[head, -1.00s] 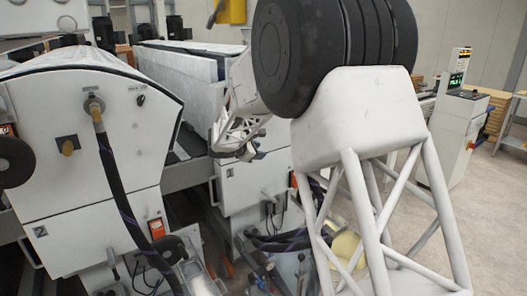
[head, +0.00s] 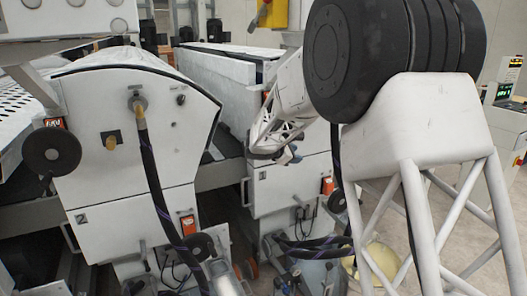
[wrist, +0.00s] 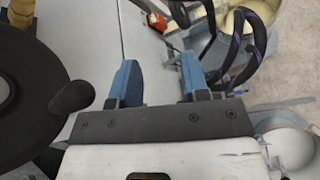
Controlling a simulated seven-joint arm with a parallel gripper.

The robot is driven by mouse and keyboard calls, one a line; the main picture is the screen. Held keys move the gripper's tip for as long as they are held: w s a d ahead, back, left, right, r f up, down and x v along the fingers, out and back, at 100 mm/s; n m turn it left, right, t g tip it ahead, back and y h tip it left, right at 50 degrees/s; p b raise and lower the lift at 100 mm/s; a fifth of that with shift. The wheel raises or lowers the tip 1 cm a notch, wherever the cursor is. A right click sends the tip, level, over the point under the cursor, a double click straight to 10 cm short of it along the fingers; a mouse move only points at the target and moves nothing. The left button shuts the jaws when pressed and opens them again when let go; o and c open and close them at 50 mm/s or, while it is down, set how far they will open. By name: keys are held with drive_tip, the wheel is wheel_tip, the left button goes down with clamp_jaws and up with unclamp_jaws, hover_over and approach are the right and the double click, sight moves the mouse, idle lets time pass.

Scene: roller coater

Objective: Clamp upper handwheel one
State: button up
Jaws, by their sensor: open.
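My gripper (head: 288,157) is in front of the machine unit marked 1 in the head view. In the wrist view, its two blue fingers (wrist: 160,78) stand wide apart with nothing between them. A large black handwheel (wrist: 38,60) with a stubby knob (wrist: 72,97) fills the left of the wrist view, partly cut off by the edge. The knob is left of the left finger and apart from it. I cannot make out this handwheel in the head view; my arm covers much of that unit's upper front.
Unit 2 (head: 95,180) stands at left with an upper handwheel (head: 51,149) and a lower one (head: 199,245). A black hose (head: 150,165) hangs down its front. Hoses (wrist: 235,50) and a pale yellow tub (head: 378,262) are near unit 1's foot. Clear floor shows at right.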

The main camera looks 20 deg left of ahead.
drive_tip(key=w+a+f+n+t+y, duration=0.15)
drive_tip(key=a+n, duration=0.25)
drive_tip(key=a, duration=0.4)
drive_tip(key=w+a+f+n+t, duration=0.3)
drive_tip(key=a, duration=0.4)
drive_tip(key=n+t+y, duration=0.2)
drive_tip(key=n+t, duration=0.1)
drive_tip(key=n, duration=0.3)
approach(242, 148)
drive_tip(key=a+x, duration=0.1)
drive_tip(key=x, duration=0.2)
drive_tip(key=shift+d, duration=0.4)
drive_tip(key=shift+x, duration=3.85)
drive_tip(key=shift+f, duration=0.1)
clamp_jaws()
